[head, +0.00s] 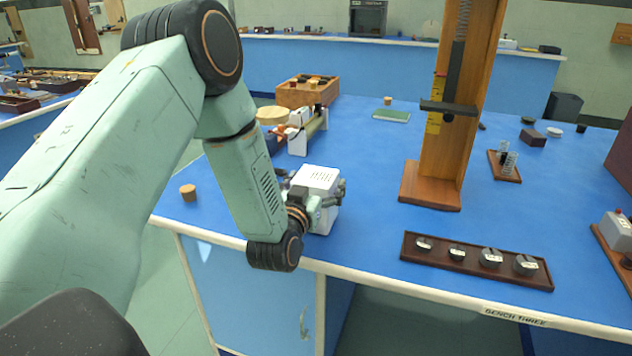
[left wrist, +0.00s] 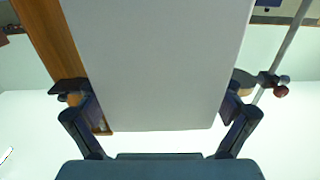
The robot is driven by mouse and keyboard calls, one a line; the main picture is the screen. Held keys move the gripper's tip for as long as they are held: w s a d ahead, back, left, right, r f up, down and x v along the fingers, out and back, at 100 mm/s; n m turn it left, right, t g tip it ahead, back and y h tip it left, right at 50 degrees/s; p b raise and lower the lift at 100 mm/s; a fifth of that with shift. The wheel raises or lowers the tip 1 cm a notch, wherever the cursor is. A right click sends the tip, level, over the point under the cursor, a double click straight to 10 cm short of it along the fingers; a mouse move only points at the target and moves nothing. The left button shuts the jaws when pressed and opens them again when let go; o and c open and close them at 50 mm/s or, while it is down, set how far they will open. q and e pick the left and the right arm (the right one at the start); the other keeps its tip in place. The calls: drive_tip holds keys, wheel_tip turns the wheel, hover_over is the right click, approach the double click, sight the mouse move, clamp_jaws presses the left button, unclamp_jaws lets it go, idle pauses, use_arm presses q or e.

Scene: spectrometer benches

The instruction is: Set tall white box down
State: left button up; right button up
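The tall white box (head: 316,181) is upright at the front edge area of the blue bench, with slots on its top face. My left gripper (head: 318,200) is around it, one finger on each side. In the left wrist view the box (left wrist: 158,65) fills the middle between the two fingers of my left gripper (left wrist: 160,110), which touch or nearly touch its sides. Its lower edge is partly hidden by my arm in the head view, so I cannot tell whether it rests on the bench. My right gripper is not in view.
The blue bench (head: 370,240) has free room right of the box. A wooden stand (head: 432,187) rises there, with a dark weight tray (head: 475,262) in front. A wooden crate (head: 293,95) and a green book (head: 391,116) are farther back.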

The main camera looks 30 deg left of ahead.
use_arm(q)
drive_tip(key=shift+o, duration=0.2)
drive_tip(key=shift+d, duration=0.15)
drive_tip(key=shift+r, duration=0.15)
drive_tip(key=shift+s, duration=0.25)
drive_tip(key=p+v, duration=0.1)
drive_tip(key=v, duration=1)
drive_tip(key=shift+s, duration=0.3)
drive_tip(key=shift+r, duration=0.1)
